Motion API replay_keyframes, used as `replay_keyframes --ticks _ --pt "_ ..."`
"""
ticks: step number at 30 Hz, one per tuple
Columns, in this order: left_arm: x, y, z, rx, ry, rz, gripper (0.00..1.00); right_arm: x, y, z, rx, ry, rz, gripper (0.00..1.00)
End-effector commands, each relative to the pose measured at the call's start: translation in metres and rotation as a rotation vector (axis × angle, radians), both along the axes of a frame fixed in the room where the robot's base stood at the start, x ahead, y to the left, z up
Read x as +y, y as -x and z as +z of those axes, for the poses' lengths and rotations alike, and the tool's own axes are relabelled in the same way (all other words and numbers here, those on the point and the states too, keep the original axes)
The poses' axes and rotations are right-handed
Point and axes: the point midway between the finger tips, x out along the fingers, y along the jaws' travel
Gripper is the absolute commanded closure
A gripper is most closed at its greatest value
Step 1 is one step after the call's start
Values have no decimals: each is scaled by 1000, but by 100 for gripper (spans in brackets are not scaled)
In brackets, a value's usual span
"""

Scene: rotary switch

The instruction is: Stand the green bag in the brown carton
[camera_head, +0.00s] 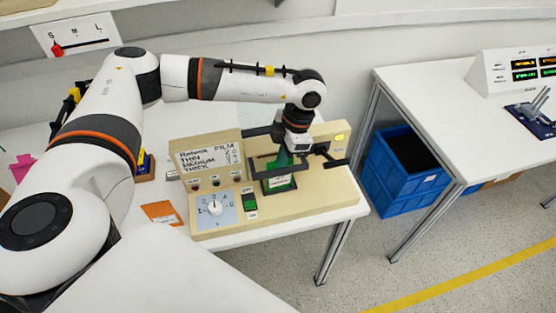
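The green bag (279,183) stands upright at the beige sealing machine, with a white label on its front and a narrowed top. My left gripper (284,156) points down right at the bag's top. Its fingertips are small and dark against the machine's black bars, so I cannot tell whether they are closed on the bag. A brown box (146,176), perhaps the carton, is at the left behind the machine. It is partly hidden by my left arm, and blue and yellow items show at it. My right gripper is not in view.
The machine (318,199) has a dial (214,208), a green switch (250,202) and a thickness sign. An orange card (161,213) lies left of it on the white table. A blue crate (402,172) stands on the floor by the right table (450,110).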

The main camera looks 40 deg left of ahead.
Motion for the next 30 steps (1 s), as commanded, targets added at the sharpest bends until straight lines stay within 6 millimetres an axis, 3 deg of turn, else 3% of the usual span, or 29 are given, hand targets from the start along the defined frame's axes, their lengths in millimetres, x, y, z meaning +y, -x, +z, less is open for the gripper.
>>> replay_keyframes --ticks 10,30 --pt "0 0 4 -1 1 0 100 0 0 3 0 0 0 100" --pt "0 0 52 -1 1 0 100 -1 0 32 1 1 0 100"
